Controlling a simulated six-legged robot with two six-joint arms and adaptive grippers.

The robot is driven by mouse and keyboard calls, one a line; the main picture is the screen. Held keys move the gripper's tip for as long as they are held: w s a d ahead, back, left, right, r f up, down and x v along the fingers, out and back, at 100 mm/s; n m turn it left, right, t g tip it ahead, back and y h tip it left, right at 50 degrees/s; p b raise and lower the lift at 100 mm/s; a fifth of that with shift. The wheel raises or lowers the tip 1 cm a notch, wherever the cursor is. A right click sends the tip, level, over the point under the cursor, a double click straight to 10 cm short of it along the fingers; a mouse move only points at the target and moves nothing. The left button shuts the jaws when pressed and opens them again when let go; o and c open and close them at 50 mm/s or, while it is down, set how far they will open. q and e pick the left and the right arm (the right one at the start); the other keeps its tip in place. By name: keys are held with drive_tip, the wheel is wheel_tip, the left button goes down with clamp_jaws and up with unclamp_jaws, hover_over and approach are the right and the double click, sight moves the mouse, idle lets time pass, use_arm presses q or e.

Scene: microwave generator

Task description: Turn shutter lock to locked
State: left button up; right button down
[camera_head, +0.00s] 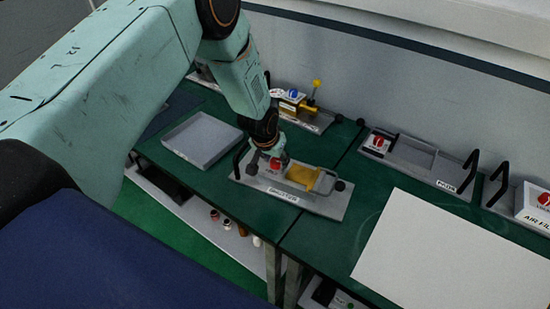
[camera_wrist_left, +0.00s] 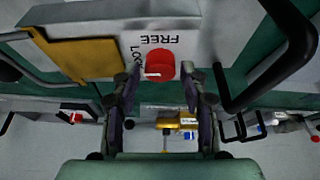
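The shutter lock is a red round knob (camera_head: 274,164) on the grey unit labelled SHUTTER (camera_head: 322,205) on the green bench. In the left wrist view the knob (camera_wrist_left: 161,64) sits beside the upside-down words FREE and LOCK, the latter partly cut off by my finger. A short white mark shows on the knob's lower left. A yellow shutter plate (camera_head: 304,175) lies to its right in the head view. My left gripper (camera_head: 265,158) is over the knob; in the wrist view its fingers (camera_wrist_left: 158,80) are apart, one each side of the knob. Contact cannot be told. My right gripper is not in view.
Black handles stand at both ends of the shutter unit; one (camera_wrist_left: 285,60) is close beside my gripper. An empty grey tray (camera_head: 202,138) lies left. Another unit with a yellow part (camera_head: 290,106) stands behind. A white panel (camera_head: 455,260) lies right.

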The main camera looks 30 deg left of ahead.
use_arm(q)
drive_tip(key=shift+o, duration=0.5)
drive_tip(key=shift+s+r, duration=0.1)
drive_tip(key=shift+r, duration=0.05)
drive_tip(key=shift+v, duration=1.3)
drive_tip(key=s, duration=1.2)
drive_tip(key=shift+d, duration=0.15)
